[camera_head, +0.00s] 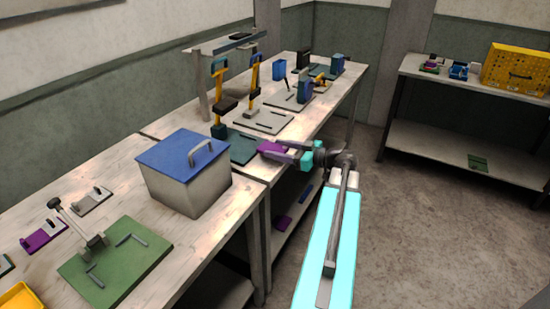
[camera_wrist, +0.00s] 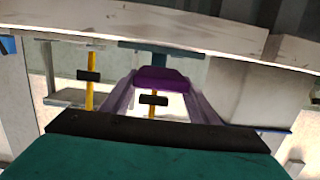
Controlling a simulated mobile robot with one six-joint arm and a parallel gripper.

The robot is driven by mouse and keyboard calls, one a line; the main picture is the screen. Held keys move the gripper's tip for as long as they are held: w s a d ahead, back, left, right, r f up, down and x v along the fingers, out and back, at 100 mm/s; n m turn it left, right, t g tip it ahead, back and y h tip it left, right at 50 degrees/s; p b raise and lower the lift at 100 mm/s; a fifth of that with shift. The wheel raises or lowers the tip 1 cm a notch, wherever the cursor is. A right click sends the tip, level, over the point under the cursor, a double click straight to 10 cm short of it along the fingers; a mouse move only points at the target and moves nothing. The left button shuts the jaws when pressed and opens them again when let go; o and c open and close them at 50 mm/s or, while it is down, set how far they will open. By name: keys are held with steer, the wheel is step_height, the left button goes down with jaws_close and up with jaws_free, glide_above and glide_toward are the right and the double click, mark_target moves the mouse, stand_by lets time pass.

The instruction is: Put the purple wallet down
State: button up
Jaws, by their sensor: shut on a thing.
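The purple wallet (camera_head: 272,147) is held in my gripper (camera_head: 283,151), at the front edge of the long workbench in the head view. In the wrist view the wallet (camera_wrist: 162,79) sits between the tips of the two purple-grey fingers of my gripper (camera_wrist: 160,86), which are shut on it. The wallet is just right of a dark green base plate (camera_head: 241,150). I cannot tell whether it touches the bench or hangs a little above it.
A grey box with a blue lid (camera_head: 185,172) stands left of my gripper. Presses with yellow levers (camera_head: 253,72) stand behind it. A green plate (camera_head: 115,262) lies at front left. Another purple item (camera_head: 283,223) lies on the lower shelf.

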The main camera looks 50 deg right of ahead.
steer(key=shift+w+a, duration=0.15)
steer(key=shift+w, duration=0.35)
steer(key=shift+f, duration=1.8)
steer(key=shift+p, duration=0.3)
steer(key=o, duration=1.1)
steer(key=shift+f, duration=0.15)
steer(key=shift+o, duration=0.2)
steer(key=shift+s, duration=0.15)
steer(key=b+v, duration=0.1)
steer(key=v, duration=1)
steer(key=shift+s+r+b, duration=0.25)
steer(key=shift+s+b, duration=0.15)
